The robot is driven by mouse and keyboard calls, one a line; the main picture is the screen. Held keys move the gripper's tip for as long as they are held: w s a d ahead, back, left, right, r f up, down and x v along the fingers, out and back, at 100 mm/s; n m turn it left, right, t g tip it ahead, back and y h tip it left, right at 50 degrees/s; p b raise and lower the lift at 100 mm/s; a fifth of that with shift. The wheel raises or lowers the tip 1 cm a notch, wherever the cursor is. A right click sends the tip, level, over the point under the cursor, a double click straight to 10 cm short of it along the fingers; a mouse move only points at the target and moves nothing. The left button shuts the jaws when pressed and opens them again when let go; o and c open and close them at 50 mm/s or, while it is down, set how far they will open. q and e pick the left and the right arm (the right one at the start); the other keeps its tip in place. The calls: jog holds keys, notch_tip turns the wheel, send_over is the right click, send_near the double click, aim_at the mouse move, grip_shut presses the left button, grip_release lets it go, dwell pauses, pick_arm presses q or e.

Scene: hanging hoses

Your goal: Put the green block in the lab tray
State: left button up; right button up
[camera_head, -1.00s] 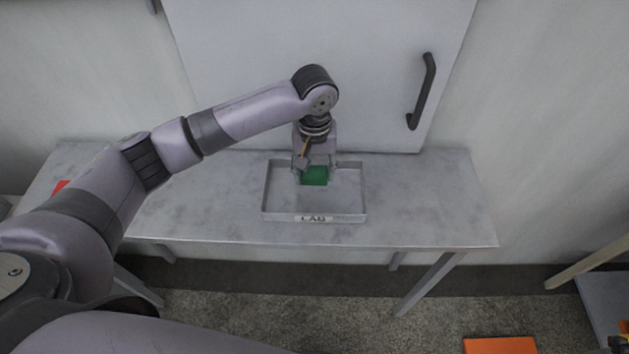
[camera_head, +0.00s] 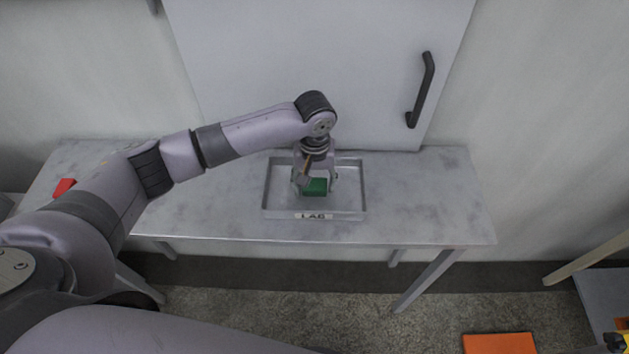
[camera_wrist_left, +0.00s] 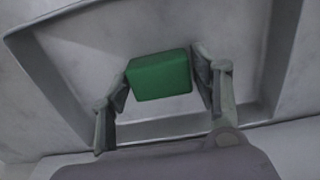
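The green block (camera_head: 315,187) is inside the walls of the grey metal lab tray (camera_head: 364,190), which has a LAB label on its front wall. The block appears to rest on the tray floor. My left gripper (camera_head: 316,184) points down over the tray, with its fingers on either side of the block. In the left wrist view, the green block (camera_wrist_left: 159,75) sits between the spread fingers of the left gripper (camera_wrist_left: 160,85). A narrow gap shows at the right finger; the left finger is very close to the block. I do not see my right gripper.
The tray stands on a grey table (camera_head: 430,200) against a white door panel with a black handle (camera_head: 421,90). A red object (camera_head: 65,187) lies at the table's left end. An orange item (camera_head: 499,343) is at the lower right. The table right of the tray is clear.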

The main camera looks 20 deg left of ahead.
aim_at(315, 184)
pick_arm(q)
jog(key=shift+o, duration=1)
jog(key=shift+r, duration=0.6)
notch_tip(315, 184, up, 11)
jog(key=b, duration=0.2)
